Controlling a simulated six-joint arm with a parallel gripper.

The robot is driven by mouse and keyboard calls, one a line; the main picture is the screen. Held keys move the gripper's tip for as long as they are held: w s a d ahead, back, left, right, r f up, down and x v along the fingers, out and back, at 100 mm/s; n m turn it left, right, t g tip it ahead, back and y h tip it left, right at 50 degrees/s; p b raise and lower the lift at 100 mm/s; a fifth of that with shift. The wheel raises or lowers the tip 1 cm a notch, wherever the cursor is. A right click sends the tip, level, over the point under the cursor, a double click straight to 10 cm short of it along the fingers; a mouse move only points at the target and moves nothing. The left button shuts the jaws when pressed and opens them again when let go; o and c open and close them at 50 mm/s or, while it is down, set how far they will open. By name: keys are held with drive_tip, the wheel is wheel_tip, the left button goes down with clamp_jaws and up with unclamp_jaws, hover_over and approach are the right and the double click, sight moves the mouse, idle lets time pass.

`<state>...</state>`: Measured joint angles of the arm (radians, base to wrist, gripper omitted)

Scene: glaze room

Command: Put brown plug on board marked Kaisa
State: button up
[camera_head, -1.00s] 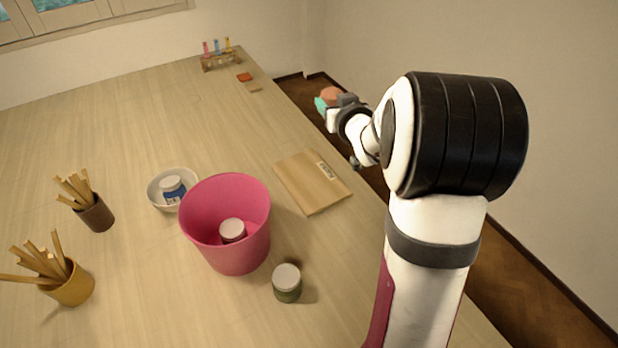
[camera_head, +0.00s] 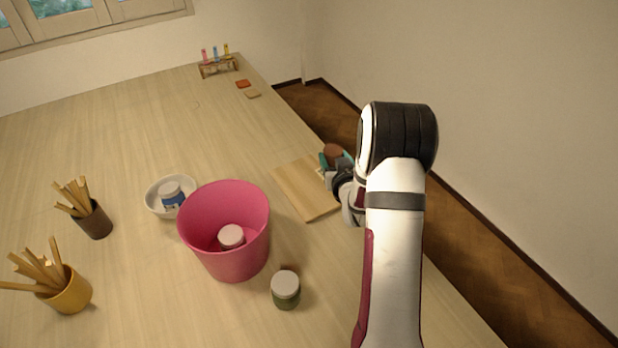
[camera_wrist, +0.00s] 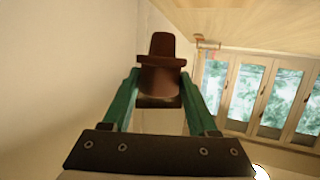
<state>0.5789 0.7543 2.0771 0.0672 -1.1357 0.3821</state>
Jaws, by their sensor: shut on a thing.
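The brown plug (camera_wrist: 158,70) has a stepped shape with a wide collar and is held between the teal fingers of my gripper (camera_wrist: 160,96) in the wrist view. In the head view, my gripper (camera_head: 334,160) is at the right edge of the wooden board (camera_head: 300,190), with the plug's reddish-brown top (camera_head: 332,151) showing between the fingers. I cannot tell how high it is above the board. The board lies flat near the table's right edge. Its white label is mostly hidden by my gripper, and its writing cannot be read now.
A pink bucket (camera_head: 222,262) with a lidded jar inside stands left of the board. A green jar (camera_head: 286,291), a white bowl (camera_head: 155,206) with a blue-labelled jar, two stick-filled cups (camera_head: 95,221) and a tube rack (camera_head: 217,68) stand apart.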

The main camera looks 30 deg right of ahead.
drive_tip(key=w+a+f, duration=0.1)
drive_tip(key=f, duration=0.1)
drive_tip(key=w+a+f, duration=0.1)
drive_tip(key=w+f, duration=0.1)
drive_tip(key=f, duration=0.1)
drive_tip(key=w+a+f, duration=0.2)
drive_tip(key=f, duration=0.1)
drive_tip(key=shift+w, duration=0.25)
drive_tip(key=shift+f, duration=0.1)
drive_tip(key=o, duration=1.4)
drive_tip(key=shift+s+a+r, duration=0.1)
drive_tip(key=shift+s+r, duration=0.1)
drive_tip(key=shift+s, duration=0.1)
drive_tip(key=v, duration=1.1)
drive_tip(key=shift+s, duration=0.2)
